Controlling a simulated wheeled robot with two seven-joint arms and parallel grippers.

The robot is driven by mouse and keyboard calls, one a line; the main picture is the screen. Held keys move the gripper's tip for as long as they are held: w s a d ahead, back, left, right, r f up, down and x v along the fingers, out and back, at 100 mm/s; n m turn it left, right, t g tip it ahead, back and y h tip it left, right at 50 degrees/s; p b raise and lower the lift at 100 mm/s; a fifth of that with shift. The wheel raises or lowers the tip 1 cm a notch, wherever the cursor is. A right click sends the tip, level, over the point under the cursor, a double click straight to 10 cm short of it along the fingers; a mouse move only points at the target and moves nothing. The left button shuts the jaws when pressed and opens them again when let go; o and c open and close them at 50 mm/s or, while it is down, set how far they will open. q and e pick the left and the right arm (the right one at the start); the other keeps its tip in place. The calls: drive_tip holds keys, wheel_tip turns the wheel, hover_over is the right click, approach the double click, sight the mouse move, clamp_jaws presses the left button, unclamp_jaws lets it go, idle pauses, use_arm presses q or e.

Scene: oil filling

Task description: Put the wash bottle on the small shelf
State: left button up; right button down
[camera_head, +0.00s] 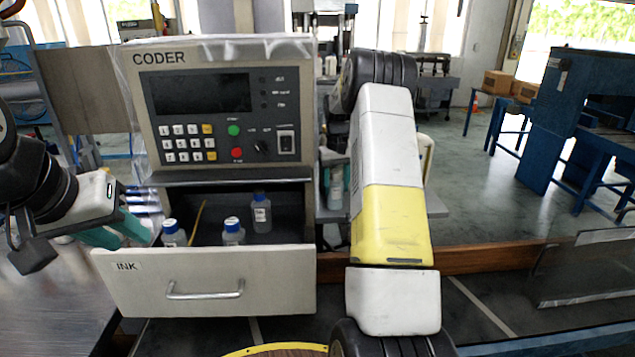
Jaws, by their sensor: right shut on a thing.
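A pale bottle (336,188), which looks like the wash bottle, is upright between the coder machine and my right forearm. My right gripper (335,162) shows teal finger parts at its top and is shut on it; my own arm hides much of the gripper. A small grey shelf (437,206) juts out at the machine's right side, partly behind my arm. The bottle's base is close to the shelf level; I cannot tell if it touches. My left gripper (122,232) has teal fingers by the drawer's left end; its opening is unclear.
The coder machine (222,100) has its INK drawer (205,283) pulled open, with several blue-capped bottles (233,232) inside. A metal table (45,310) is at lower left. A blue machine (565,125) stands far right, with open floor before it.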

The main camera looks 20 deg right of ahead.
drive_tip(key=shift+f, duration=0.1)
drive_tip(key=c, duration=0.6)
unclamp_jaws()
drive_tip(key=shift+c, duration=0.2)
wheel_tip(320, 180, up, 12)
drive_tip(key=shift+r, duration=0.2)
